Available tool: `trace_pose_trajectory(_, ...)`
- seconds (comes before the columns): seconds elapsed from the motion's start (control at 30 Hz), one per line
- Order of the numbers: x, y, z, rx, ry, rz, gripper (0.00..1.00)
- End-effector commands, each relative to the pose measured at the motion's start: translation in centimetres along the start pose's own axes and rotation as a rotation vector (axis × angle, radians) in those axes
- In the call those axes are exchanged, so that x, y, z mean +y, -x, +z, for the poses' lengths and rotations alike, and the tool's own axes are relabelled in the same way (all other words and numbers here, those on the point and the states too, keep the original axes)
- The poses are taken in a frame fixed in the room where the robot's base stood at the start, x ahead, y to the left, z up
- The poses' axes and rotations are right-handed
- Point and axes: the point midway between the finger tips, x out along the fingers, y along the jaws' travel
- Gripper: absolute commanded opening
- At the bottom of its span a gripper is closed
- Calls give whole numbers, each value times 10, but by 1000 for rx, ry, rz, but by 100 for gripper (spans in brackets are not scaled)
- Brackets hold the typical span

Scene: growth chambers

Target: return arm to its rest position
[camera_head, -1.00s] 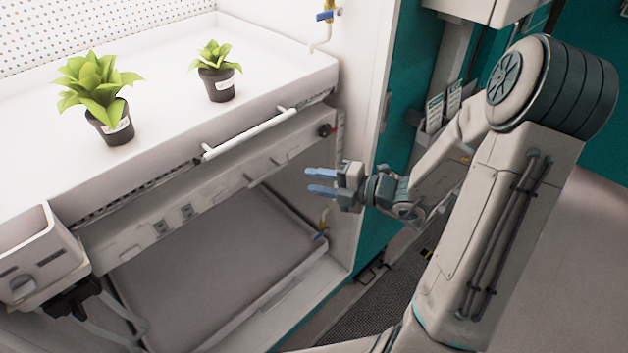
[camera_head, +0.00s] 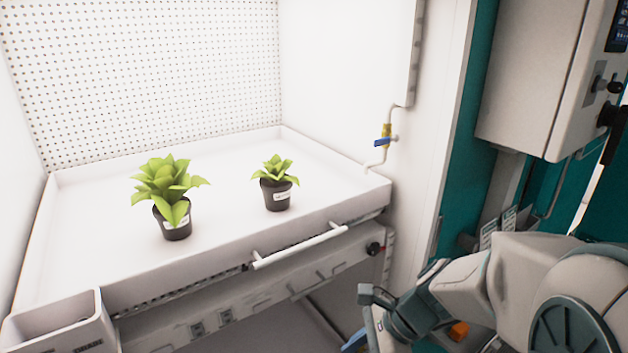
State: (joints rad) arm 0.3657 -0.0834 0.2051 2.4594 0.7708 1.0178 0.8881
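My gripper (camera_head: 352,343) is at the bottom of the head view, in front of the chamber's tray and below its right front corner. Only a small blue part of its fingers shows at the picture's lower edge, so whether it is open or shut is hidden. My arm (camera_head: 530,290) is folded low at the right, its links bunched close to the camera. Nothing is seen held.
Two potted plants, a larger one (camera_head: 170,195) and a smaller one (camera_head: 276,183), stand upright on the white tray (camera_head: 95,230). A handle bar (camera_head: 300,247) juts from its front. A blue-handled valve (camera_head: 384,142) is on the right wall. A grey box (camera_head: 560,80) hangs upper right.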

Motion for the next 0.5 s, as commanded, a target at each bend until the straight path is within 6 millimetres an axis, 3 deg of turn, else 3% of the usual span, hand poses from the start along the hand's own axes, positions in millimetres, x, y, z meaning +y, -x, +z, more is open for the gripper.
trace_pose_trajectory(0.1,18,18,-3,174,397,19,33)
trace_pose_trajectory(0.3,37,58,-12,453,1024,104,33)
trace_pose_trajectory(0.5,44,92,-17,658,1449,206,33)
